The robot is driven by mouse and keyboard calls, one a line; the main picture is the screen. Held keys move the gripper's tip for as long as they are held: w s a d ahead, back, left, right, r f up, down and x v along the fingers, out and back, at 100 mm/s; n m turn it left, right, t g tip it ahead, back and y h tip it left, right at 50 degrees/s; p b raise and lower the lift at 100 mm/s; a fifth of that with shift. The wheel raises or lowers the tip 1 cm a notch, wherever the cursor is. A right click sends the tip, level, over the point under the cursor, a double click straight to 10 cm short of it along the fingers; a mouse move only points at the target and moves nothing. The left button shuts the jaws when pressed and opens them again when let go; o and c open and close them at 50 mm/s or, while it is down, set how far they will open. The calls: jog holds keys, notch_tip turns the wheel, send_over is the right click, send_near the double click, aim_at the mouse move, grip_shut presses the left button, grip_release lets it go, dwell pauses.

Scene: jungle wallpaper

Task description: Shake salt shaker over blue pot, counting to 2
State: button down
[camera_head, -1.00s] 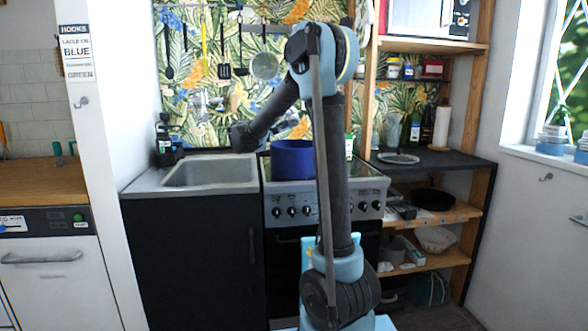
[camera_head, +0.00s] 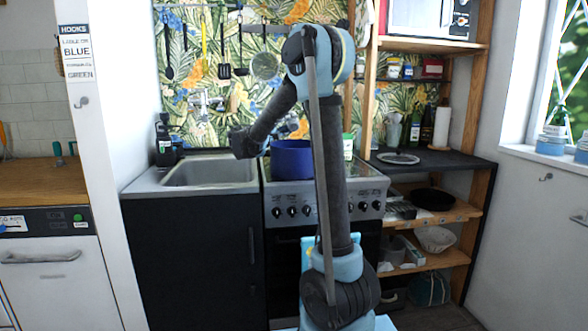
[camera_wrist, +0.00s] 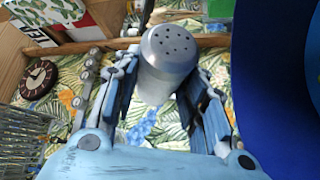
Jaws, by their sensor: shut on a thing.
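The blue pot (camera_head: 293,162) stands on the stove top; in the wrist view its dark blue side (camera_wrist: 280,80) fills the right edge. My gripper (camera_wrist: 163,72) is shut on the salt shaker (camera_wrist: 170,50), one finger on each side. The shaker has a pale body and a grey cap with several holes, which faces the wrist camera. In the wrist view, the shaker is left of the pot and apart from it in the picture; its exact height over the pot cannot be told. In the head view the gripper and shaker cannot be made out.
The stove (camera_head: 318,212) stands between a sink (camera_head: 210,172) and a dark counter with a plate (camera_head: 398,158). A dark bottle (camera_head: 164,145) stands behind the sink. Utensils and a strainer (camera_head: 265,65) hang on the wall. A clock (camera_wrist: 38,79) shows in the wrist view.

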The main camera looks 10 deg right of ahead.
jog(key=shift+r, duration=2.15)
notch_tip(320, 180, down, 5)
jog(key=shift+w+f+n+g+y, duration=0.15)
jog(key=shift+f+n+y, duration=0.15)
jog(key=shift+n, duration=0.3)
jog(key=shift+s+f+n+g+y, duration=0.15)
jog(key=shift+n+y, duration=0.2)
jog(key=shift+n, duration=0.25)
jog(key=shift+w+f+n+g+y, duration=0.15)
jog(key=shift+f+n+y, duration=0.15)
jog(key=shift+n, duration=0.3)
jog(key=shift+f+n+g+y, duration=0.25)
jog(key=shift+n+g+y, duration=0.6)
jog(key=shift+n, duration=0.55)
